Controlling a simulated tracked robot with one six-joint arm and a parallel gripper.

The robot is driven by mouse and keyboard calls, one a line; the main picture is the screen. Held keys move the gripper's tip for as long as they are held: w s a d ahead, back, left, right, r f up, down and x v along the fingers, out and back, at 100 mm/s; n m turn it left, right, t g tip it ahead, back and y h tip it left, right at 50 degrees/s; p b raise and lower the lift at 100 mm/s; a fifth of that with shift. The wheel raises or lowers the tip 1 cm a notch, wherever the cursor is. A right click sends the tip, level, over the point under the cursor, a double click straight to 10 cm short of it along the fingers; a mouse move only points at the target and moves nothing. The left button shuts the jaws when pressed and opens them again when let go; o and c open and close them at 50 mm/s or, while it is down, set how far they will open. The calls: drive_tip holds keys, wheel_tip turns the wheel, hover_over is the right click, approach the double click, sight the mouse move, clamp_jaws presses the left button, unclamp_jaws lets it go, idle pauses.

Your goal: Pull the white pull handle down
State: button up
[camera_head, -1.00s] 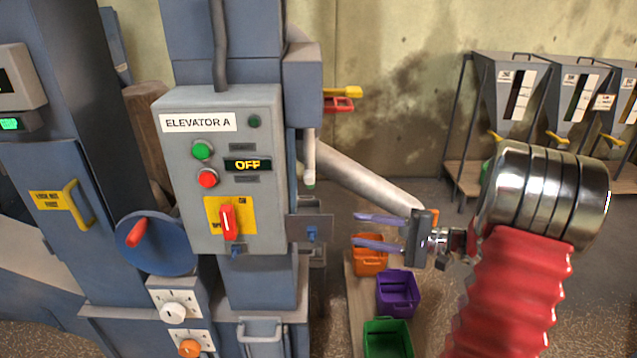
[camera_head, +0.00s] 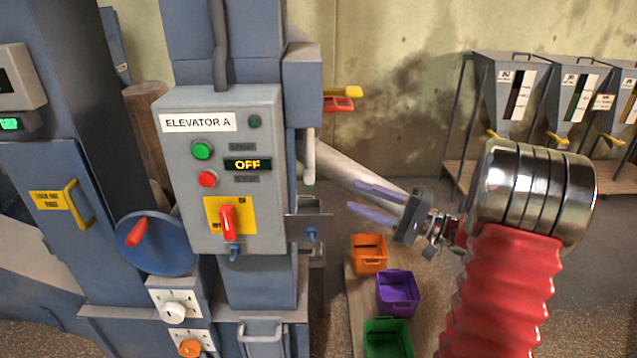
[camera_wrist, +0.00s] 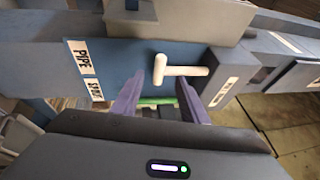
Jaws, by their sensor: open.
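The white pull handle (camera_wrist: 179,71) shows in the wrist view as a pale T-shaped bar in front of a blue-grey panel. In the head view a white rod (camera_head: 309,158), which looks like the same handle, hangs at the right side of the elevator column. My gripper (camera_head: 358,199) is open and empty, right of and below that rod, with its purple fingers pointing left and slightly up. In the wrist view the handle's end lies between and beyond my fingertips (camera_wrist: 158,88). I see no contact, and the exact distance is unclear.
The Elevator A control box (camera_head: 222,170) stands left of the handle, its display reading OFF. A slanted grey pipe (camera_head: 345,170) runs behind my gripper. Orange (camera_head: 369,262), purple (camera_head: 398,300) and green (camera_head: 388,342) bins sit below. Hoppers (camera_head: 508,85) stand at the back right.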

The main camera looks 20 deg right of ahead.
drive_tip(key=x, duration=1.1)
drive_tip(key=shift+a, duration=0.15)
drive_tip(key=shift+c, duration=0.2)
clamp_jaws()
